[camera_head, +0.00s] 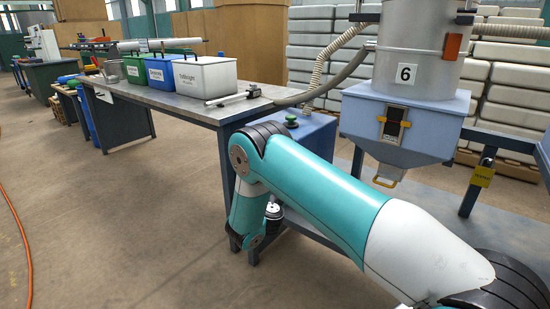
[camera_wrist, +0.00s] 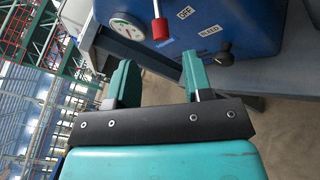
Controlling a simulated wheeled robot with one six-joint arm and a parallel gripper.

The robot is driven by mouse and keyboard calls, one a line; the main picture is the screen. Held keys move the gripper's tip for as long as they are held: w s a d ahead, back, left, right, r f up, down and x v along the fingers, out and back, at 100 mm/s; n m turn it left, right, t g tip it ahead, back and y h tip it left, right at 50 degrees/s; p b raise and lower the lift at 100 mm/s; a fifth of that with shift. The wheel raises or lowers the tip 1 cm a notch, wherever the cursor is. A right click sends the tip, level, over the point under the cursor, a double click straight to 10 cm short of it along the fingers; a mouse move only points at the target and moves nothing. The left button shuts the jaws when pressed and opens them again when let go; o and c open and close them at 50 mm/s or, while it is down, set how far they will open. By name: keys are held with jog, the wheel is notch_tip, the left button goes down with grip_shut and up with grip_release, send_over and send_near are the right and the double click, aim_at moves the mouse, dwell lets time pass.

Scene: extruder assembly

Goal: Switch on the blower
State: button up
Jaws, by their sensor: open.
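The blue blower box (camera_wrist: 250,35) fills the top of the wrist view. It carries an "OFF" label (camera_wrist: 185,13), a "BLOWER" label (camera_wrist: 209,31), a round white gauge (camera_wrist: 126,27) and a dark knob (camera_wrist: 223,54). A lever with a red grip (camera_wrist: 160,29) stands out from it, between the gauge and the labels. My gripper (camera_wrist: 157,62) is open and empty, its two teal fingers pointing at the box, with the red grip beyond the gap. In the head view a blue box (camera_head: 318,132) shows behind my arm; my gripper is hidden there.
A hopper marked 6 (camera_head: 405,75) with a blue funnel stands to the right. A grey table (camera_head: 190,103) at left holds white, blue and green bins. A hose (camera_head: 325,88) runs from the table area toward the hopper. The floor at left is open, apart from an orange cable (camera_head: 25,240).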

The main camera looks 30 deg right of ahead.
jog(key=shift+p+x, duration=1.2)
jog(key=shift+x, duration=2.3)
jog(key=shift+s+d, duration=0.1)
jog(key=shift+c, duration=0.4)
